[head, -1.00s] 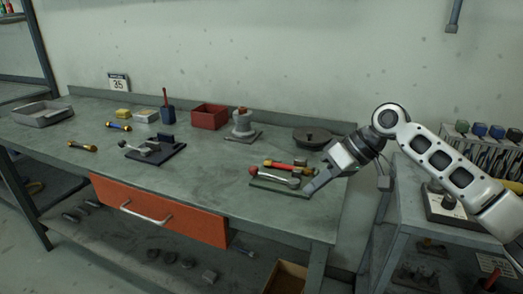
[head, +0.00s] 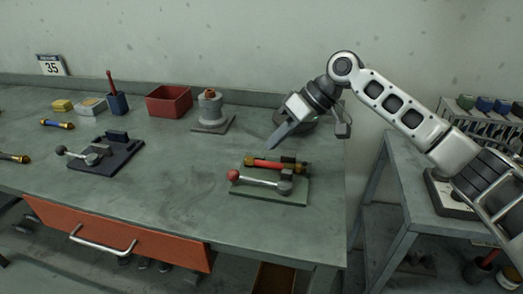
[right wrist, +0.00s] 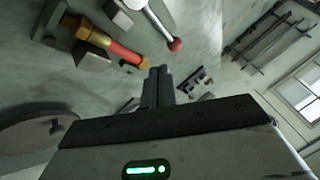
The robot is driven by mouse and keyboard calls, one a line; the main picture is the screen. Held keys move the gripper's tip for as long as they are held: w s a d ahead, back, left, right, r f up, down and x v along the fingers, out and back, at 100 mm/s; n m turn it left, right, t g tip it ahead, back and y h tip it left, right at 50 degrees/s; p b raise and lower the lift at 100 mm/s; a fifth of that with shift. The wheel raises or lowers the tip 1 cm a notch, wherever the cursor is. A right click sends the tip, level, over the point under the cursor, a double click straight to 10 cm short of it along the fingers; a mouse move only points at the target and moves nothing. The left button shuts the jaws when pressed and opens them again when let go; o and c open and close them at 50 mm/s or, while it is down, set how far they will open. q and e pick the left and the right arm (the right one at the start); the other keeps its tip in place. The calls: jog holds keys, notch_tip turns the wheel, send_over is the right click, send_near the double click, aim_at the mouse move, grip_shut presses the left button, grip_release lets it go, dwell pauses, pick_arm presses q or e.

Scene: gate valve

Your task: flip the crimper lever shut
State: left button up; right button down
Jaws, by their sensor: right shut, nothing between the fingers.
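The crimper on a grey-green plate (head: 296,202) has a silver lever (head: 258,182) with a red ball knob (head: 233,175), lying low and pointing left. A red cylinder with brass-coloured ends (head: 275,165) lies behind the lever. In the right wrist view the red knob (right wrist: 175,45) and the red-and-yellow cylinder (right wrist: 112,45) show at the top. My right gripper (head: 274,147) is shut and empty, apart from the crimper, above and behind the cylinder. Its shut fingers (right wrist: 157,84) also show in the wrist view. My left gripper is out of view.
A second lever device with a dark knob (head: 61,150) stands on a dark plate at left. A red bin (head: 169,102) and a grey flanged part (head: 211,110) stand at the back. The front middle bench is clear.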

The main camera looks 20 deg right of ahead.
aim_at(248, 165)
jog(key=x, duration=0.8)
jog(key=shift+a+f+p, duration=0.1)
jog(key=shift+a+p, duration=0.05)
jog(key=shift+p, duration=0.15)
jog(key=shift+w+a+f, duration=0.15)
jog(key=shift+a+f, duration=0.1)
jog(key=shift+f, duration=0.15)
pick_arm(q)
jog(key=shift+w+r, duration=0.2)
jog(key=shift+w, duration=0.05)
pick_arm(e)
jog(key=shift+a, duration=0.15)
